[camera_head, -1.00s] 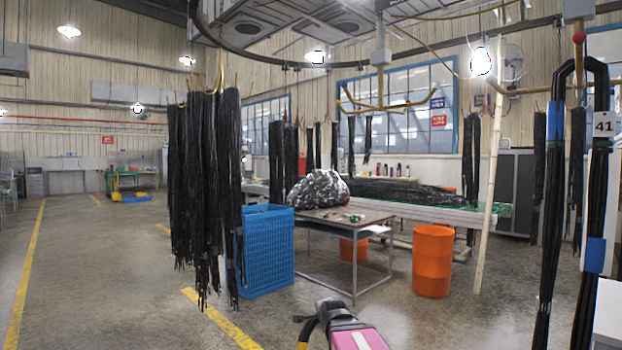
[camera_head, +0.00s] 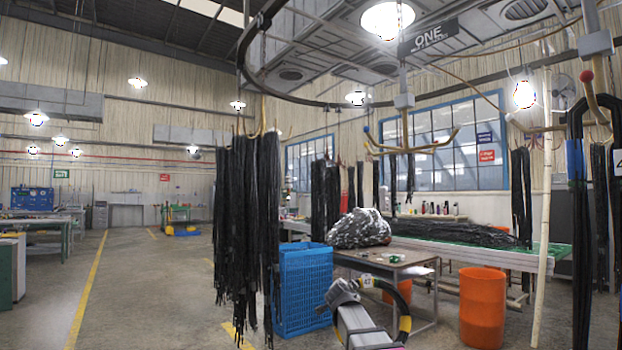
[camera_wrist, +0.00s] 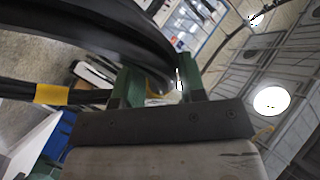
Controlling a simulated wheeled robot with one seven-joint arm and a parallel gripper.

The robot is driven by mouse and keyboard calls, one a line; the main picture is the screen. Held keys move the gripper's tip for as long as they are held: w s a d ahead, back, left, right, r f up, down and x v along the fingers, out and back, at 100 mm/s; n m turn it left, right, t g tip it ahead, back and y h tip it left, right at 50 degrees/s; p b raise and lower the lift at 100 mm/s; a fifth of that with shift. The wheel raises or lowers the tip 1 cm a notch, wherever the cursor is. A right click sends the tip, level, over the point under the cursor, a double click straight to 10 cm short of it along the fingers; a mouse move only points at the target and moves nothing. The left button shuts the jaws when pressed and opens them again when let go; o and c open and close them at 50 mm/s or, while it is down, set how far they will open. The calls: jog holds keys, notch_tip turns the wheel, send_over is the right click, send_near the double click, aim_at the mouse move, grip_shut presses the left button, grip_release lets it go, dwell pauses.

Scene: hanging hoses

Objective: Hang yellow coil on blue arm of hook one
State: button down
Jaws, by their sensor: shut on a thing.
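The yellow coil is a black hose (camera_head: 392,297) with yellow bands, seen in the head view in front of the small table. My gripper (camera_head: 343,293) is shut on it, low in the picture's middle. In the wrist view the black hose (camera_wrist: 85,30) passes by the green fingers of my gripper (camera_wrist: 160,85), and a yellow band (camera_wrist: 50,94) shows at left. Hook one (camera_head: 405,140) hangs empty below a sign reading ONE (camera_head: 428,37), above and beyond my gripper. Its arms spread left and right with upturned ends.
Black hoses (camera_head: 248,220) hang in a thick bundle at left of centre. Behind my gripper stand a blue crate (camera_head: 304,290), a metal table (camera_head: 385,259) and an orange barrel (camera_head: 482,308). Another hook with a red tip (camera_head: 586,76) and hoses is at right.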

jog(key=a+r+h, duration=0.4)
jog(key=r+h, duration=0.1)
jog(key=r, duration=0.8)
jog(key=a+r+h, duration=0.3)
jog(key=r+h, duration=0.1)
jog(key=r, duration=0.9)
jog(key=s+a+r+h, duration=0.2)
jog(key=r, duration=0.5)
jog(key=s+a+r+g+h, duration=0.1)
jog(key=s+a+r+h, duration=0.1)
jog(key=r, duration=0.5)
jog(key=s+a+r+n+g+h, duration=0.1)
jog(key=s+r, duration=0.3)
jog(key=r, duration=0.4)
jog(key=shift+a+h, duration=0.4)
jog(key=shift+a, duration=0.15)
